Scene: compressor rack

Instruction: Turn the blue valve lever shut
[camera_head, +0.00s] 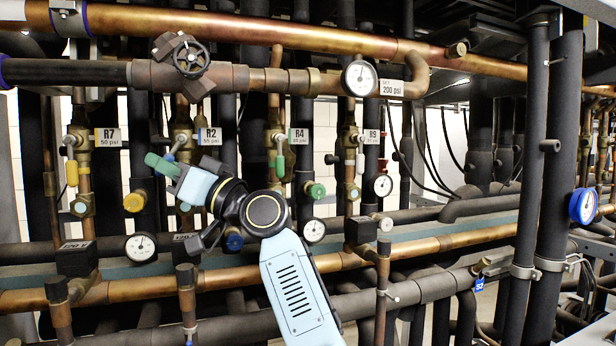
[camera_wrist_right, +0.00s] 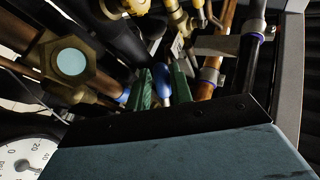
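My right gripper (camera_head: 160,165), with green fingers, reaches in from the lower middle of the head view to the valve tagged R2. In the right wrist view, the blue valve lever (camera_wrist_right: 162,80) lies between the fingertips of my right gripper (camera_wrist_right: 161,80). The fingers sit close on both sides of it; I cannot tell whether both touch it. My left gripper is not in view.
A yellow lever (camera_head: 72,172) at R7 hangs left of the gripper, and a green lever (camera_head: 280,165) at R4 hangs to the right. Copper pipes (camera_head: 300,36), dark pipes and gauges crowd the rack. In the wrist view, a large brass fitting (camera_wrist_right: 72,62) is close on the left.

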